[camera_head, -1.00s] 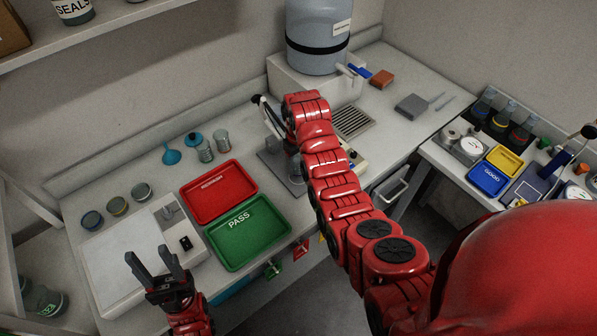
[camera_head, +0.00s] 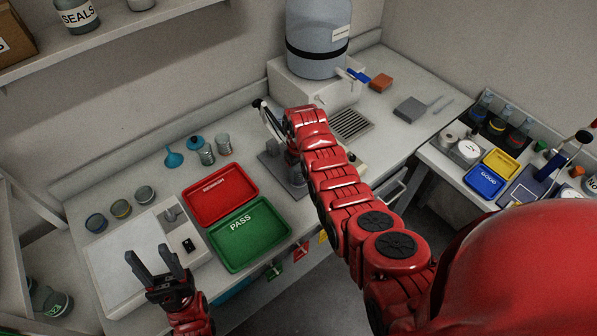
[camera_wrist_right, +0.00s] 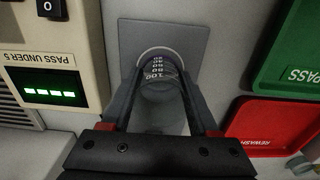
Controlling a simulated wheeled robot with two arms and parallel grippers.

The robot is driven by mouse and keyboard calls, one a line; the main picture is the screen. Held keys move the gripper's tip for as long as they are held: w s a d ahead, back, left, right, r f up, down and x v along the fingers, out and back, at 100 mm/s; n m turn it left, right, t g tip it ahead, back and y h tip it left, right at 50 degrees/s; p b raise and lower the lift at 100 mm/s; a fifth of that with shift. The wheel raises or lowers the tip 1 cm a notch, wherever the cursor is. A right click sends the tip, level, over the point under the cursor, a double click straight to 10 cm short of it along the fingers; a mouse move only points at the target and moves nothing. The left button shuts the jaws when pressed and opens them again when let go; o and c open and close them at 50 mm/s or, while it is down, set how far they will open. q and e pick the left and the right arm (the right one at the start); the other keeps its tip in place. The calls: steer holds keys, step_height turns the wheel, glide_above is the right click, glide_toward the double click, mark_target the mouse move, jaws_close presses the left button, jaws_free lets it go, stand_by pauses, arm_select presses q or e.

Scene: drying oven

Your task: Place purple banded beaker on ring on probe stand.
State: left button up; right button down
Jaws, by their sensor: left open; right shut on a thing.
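My right gripper (camera_wrist_right: 158,82) is shut on a clear glass beaker (camera_wrist_right: 157,96) with white graduation marks in the right wrist view. The beaker is over the grey base plate (camera_wrist_right: 200,36) of the probe stand, and a pale ring outline (camera_wrist_right: 143,54) shows around its far end. I cannot tell whether the beaker touches the ring, and its purple band does not show clearly. In the head view the probe stand (camera_head: 268,112) is partly hidden behind my right arm. My left gripper (camera_head: 158,255) is open and empty over the white instrument at the front left.
A red REWASH tray (camera_head: 222,194) and a green PASS tray (camera_head: 250,236) lie left of the stand. A meter with a green display (camera_wrist_right: 48,93) is beside the plate. A water tank (camera_head: 318,35) stands behind.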

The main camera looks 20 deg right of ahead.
steer(key=shift+c, duration=0.8)
jaws_free()
steer(key=shift+f, duration=0.1)
steer(key=shift+r+p, duration=0.3)
steer(key=shift+r+b, duration=0.45)
step_height(320, 180, up, 4)
steer(key=shift+w+r+b, duration=0.1)
steer(key=shift+b, duration=0.85)
step_height(320, 180, up, 7)
steer(key=p, duration=0.4)
